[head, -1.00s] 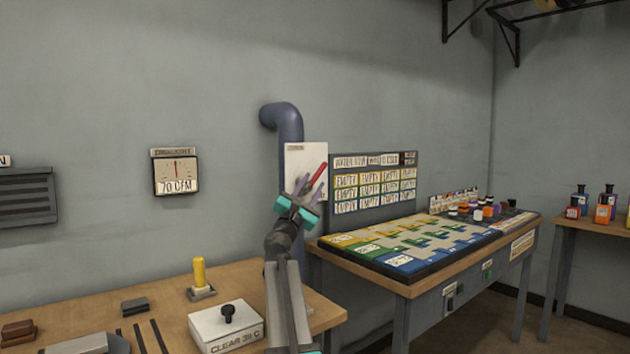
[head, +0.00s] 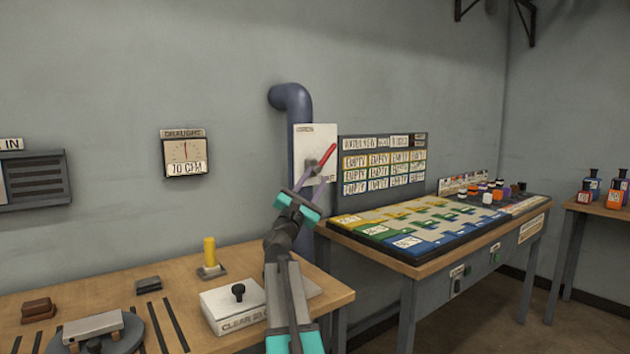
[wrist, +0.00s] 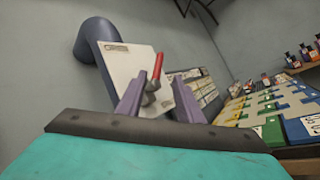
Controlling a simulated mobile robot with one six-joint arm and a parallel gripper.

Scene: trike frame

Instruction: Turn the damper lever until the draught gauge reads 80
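The damper lever (head: 326,157) has a red handle that tilts up to the right from a grey pivot on a white plate (head: 303,150). The draught gauge (head: 185,153) on the wall reads 70 CFM, its needle close to upright. My gripper (head: 297,184) is in front of and below the plate's lower left. In the wrist view its two purple fingers (wrist: 152,98) stand apart, with the red lever (wrist: 157,68) showing beyond and between them. The fingers do not appear to grip the lever. The lower part of the plate is partly hidden by the fingers in the wrist view.
A blue pipe (head: 290,97) runs down the wall behind the plate. A wooden bench (head: 190,293) at the left bears a yellow-topped post (head: 209,252) and a white box with a black knob (head: 238,305). A table with a coloured board (head: 425,228) stands at the right.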

